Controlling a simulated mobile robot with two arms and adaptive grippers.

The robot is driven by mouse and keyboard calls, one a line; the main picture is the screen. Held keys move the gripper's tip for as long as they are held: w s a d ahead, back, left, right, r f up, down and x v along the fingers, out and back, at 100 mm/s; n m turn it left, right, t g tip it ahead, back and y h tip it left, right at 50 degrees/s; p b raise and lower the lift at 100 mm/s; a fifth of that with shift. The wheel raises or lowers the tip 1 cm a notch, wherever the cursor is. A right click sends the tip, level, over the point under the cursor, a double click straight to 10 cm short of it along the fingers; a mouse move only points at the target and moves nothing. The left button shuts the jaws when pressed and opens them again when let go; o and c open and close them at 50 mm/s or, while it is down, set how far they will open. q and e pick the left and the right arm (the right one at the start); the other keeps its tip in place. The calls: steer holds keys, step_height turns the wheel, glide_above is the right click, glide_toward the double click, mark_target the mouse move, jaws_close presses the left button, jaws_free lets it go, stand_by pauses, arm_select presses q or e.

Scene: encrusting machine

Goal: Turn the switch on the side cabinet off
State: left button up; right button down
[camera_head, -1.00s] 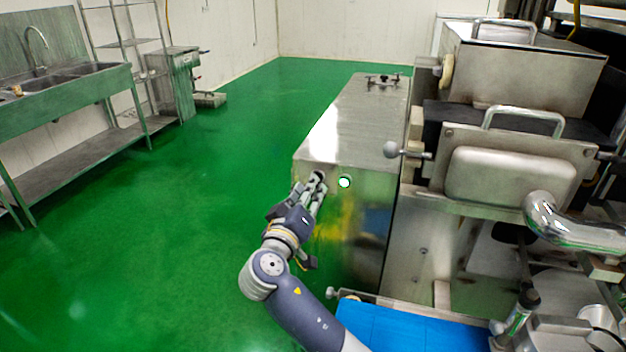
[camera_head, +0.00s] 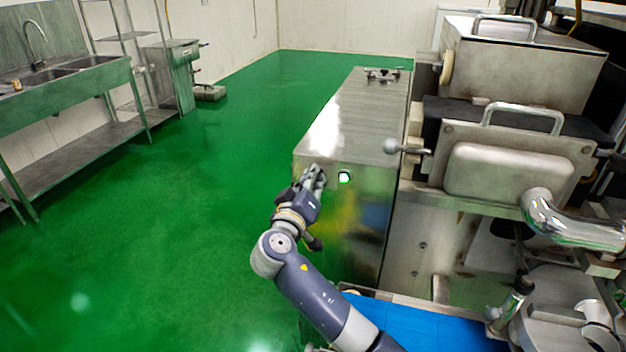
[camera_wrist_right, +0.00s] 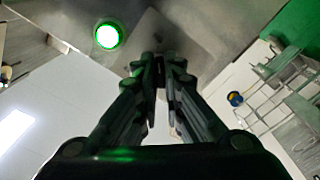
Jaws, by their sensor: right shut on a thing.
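The side cabinet (camera_head: 345,125) is a long stainless steel box in the middle of the head view. A round green-lit button (camera_head: 344,177) is on its front face near the top; it also shows in the right wrist view (camera_wrist_right: 108,36). My right gripper (camera_head: 316,174) is at the cabinet's front face, left of the green light. In the wrist view its fingers (camera_wrist_right: 160,62) are close together at the panel, shut on a small dark thing that looks like the switch. The fingers hide most of the switch, so its angle cannot be told. My left gripper is not in view.
The steel encrusting machine (camera_head: 520,150) stands to the right of the cabinet, with a blue belt (camera_head: 425,325) below it. A sink bench (camera_head: 70,90) stands at the far left. The green floor (camera_head: 170,220) left of the cabinet is clear.

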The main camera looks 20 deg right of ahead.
steer(key=shift+a+f+n+p, duration=0.1)
steer(key=shift+n+p, duration=5.35)
steer(key=shift+n, duration=3.55)
steer(key=shift+f, duration=0.1)
steer(key=c, duration=1.7)
jaws_free()
steer(key=shift+s, duration=0.1)
